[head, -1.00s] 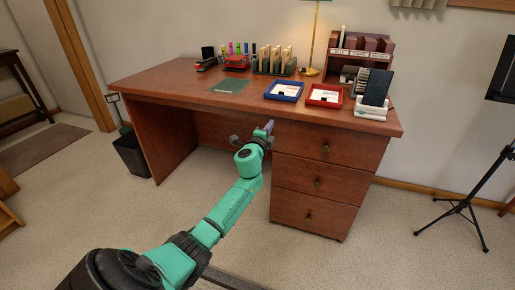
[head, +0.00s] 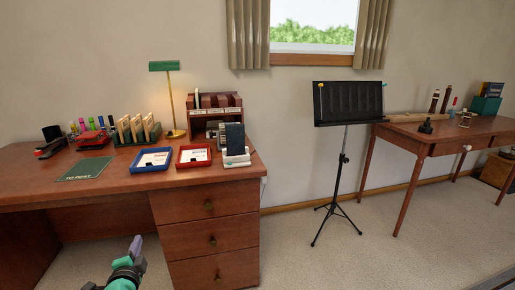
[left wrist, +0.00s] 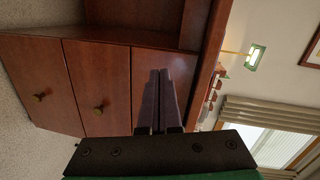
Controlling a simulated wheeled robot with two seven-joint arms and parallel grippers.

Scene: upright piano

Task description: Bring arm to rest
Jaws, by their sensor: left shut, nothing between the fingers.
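Only the green wrist end of my left arm (head: 122,284) shows in the head view; the rest is out of frame. My right gripper is in neither view.
The brown desk (head: 110,207) carries a blue tray (head: 152,160), a red tray (head: 194,156), a lamp (head: 170,100) and a sorter rack (head: 215,108). A black music stand (head: 347,105) and a side table (head: 455,135) stand to the right. The floor (head: 330,255) between is clear.

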